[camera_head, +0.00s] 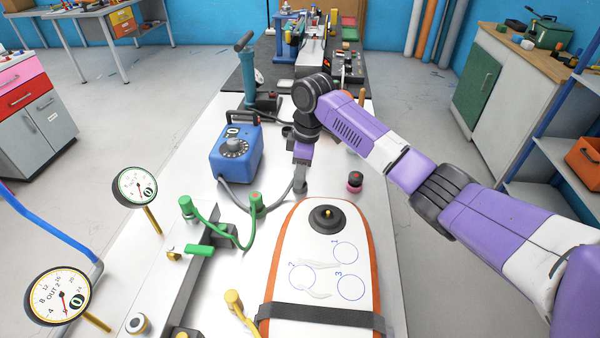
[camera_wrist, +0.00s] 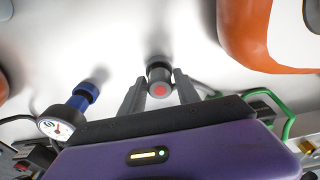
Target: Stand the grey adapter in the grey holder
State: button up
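My gripper (camera_wrist: 160,76) points down at the white bench, with a dark finger on each side of a short grey cylinder with a red centre (camera_wrist: 160,90), which looks like the grey adapter. The fingers seem slightly apart from it; contact is hard to judge. It appears upright on the bench. In the head view my gripper (camera_head: 301,184) is low over the bench, just beyond the orange-and-white board, and the adapter is not clear there. I cannot pick out the grey holder with certainty in either view.
A pink-and-black piece (camera_head: 355,181) stands right of my gripper. A blue box with a dial (camera_head: 235,152) stands to the left. The orange-edged board (camera_head: 376,262) lies nearer. A green hose (camera_head: 238,243) loops at left. In the wrist view a blue fitting (camera_wrist: 84,95) stands beside my gripper.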

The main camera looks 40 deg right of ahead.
jog(key=shift+o, duration=0.6)
notch_tip(320, 180, up, 12)
jog(key=s, duration=0.1)
jog(key=shift+d, duration=0.45)
jog(key=shift+s+r, duration=0.1)
